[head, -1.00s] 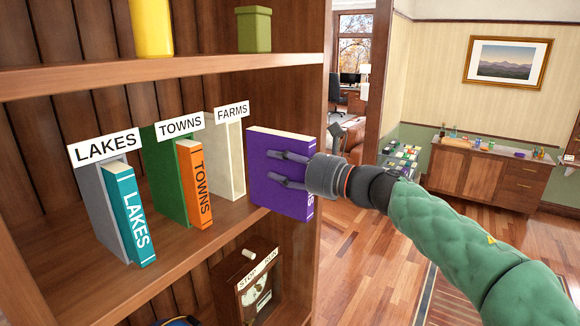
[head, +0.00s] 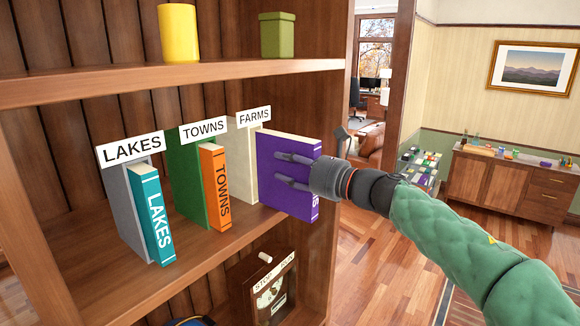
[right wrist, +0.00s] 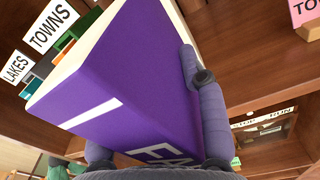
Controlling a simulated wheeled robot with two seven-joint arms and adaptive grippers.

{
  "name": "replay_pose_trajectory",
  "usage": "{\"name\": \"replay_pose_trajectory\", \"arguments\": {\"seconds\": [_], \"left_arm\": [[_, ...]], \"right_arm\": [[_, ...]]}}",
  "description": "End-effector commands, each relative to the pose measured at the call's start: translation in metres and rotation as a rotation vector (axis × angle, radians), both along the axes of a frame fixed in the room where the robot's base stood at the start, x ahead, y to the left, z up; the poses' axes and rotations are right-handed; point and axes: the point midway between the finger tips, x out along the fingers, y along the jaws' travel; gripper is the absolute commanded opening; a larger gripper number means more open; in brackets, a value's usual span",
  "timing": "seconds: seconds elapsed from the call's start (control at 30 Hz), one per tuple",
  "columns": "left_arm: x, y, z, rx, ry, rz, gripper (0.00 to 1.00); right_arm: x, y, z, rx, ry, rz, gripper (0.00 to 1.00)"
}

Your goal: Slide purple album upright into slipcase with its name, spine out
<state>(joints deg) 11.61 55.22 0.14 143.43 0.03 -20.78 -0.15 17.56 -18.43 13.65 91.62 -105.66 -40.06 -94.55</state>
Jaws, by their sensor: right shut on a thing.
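The purple album (head: 280,165) is upright in my right gripper (head: 298,172), in front of the shelf's right part. The right wrist view also shows the album (right wrist: 135,70), with "FA" readable on its spine. My right gripper is shut on it, one finger showing along its side. The cream slipcase labelled FARMS (head: 243,160) stands on the shelf just left of and behind the album. Its opening is partly hidden by the album, and I cannot tell whether the album has entered it. My left gripper is not in view.
The grey LAKES slipcase (head: 117,190) holds a teal album (head: 154,215). The green TOWNS slipcase (head: 188,165) holds an orange album (head: 215,185). A yellow cup (head: 178,35) and green pot (head: 278,33) stand on the upper shelf. A STOP/RUN box (head: 272,295) sits below.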

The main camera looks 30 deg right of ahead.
Motion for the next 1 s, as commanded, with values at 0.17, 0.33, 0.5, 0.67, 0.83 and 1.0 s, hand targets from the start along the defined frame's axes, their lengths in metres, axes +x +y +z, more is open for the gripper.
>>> {"name": "replay_pose_trajectory", "arguments": {"seconds": [0.17, 0.33, 0.5, 0.67, 0.83, 1.0], "left_arm": [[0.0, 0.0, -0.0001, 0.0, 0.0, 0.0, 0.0], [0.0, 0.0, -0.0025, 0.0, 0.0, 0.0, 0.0], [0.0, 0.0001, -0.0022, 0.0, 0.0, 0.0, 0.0], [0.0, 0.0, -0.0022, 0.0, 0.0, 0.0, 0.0], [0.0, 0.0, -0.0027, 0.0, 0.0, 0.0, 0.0], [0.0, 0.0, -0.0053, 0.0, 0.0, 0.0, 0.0]], "right_arm": [[-0.0007, -0.0003, 0.002, -0.001, -0.004, -0.001, 0.0], [-0.0009, 0.0001, 0.002, -0.001, -0.004, -0.001, 0.0], [-0.0009, 0.0001, 0.0026, -0.001, -0.004, -0.001, 0.0], [-0.0009, 0.0001, 0.0027, -0.001, -0.004, -0.001, 0.0], [-0.0009, 0.0001, 0.0025, -0.001, -0.004, -0.001, 0.0], [-0.0009, 0.0, 0.002, 0.0, -0.003, -0.001, 0.0]]}}
